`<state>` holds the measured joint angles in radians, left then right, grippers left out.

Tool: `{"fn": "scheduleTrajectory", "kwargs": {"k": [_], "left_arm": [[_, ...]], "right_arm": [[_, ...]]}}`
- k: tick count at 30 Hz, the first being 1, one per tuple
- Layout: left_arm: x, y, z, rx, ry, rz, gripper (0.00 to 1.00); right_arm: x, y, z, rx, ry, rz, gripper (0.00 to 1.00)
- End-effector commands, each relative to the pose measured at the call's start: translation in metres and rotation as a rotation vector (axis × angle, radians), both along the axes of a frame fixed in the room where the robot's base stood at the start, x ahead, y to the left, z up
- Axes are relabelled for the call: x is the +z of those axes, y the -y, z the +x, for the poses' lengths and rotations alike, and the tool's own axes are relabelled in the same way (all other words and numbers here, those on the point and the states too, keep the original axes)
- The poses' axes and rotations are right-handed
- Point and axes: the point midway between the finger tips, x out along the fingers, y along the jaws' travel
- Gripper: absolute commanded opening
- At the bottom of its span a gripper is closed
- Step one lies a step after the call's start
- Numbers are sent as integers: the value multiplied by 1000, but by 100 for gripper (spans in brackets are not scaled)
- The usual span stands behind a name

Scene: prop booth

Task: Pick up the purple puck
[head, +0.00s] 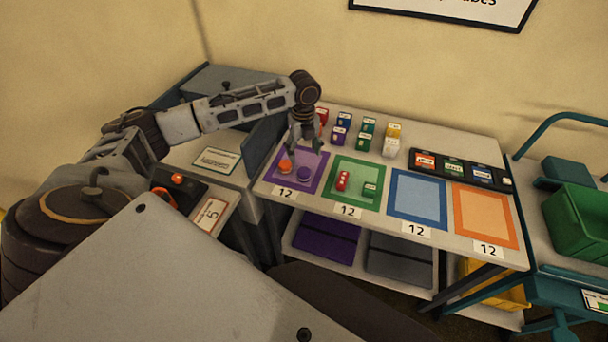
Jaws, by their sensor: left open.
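The purple puck (304,174) lies on the purple-bordered mat (309,188) at the left of the table, to the right of an orange puck (285,167). My left gripper (302,150) points down just above the far part of that mat, with its fingers apart and nothing seen between them. It is a little behind and above the purple puck in the picture, apart from it as far as I can tell. My right gripper is not in view.
The green mat (349,201) bears a red block (343,181) and a green block (370,188). Several coloured blocks stand behind it. The blue mat (417,200) and orange mat (486,218) are bare. A black tray (462,170) lies at the back right. A grey box (225,88) stands left.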

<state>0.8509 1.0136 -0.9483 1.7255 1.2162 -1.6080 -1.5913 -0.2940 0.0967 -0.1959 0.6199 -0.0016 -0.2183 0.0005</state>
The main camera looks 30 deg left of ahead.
Motion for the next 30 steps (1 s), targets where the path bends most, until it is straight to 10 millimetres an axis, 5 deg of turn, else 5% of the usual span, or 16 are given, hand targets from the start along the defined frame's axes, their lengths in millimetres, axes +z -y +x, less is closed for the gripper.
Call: {"fn": "scheduleTrajectory", "kwargs": {"k": [9,30], "left_arm": [[-38,0,-1,-1,-2,0,69],[-57,1,-2,-1,-3,1,69]], "right_arm": [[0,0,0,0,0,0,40],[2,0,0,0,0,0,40]]}}
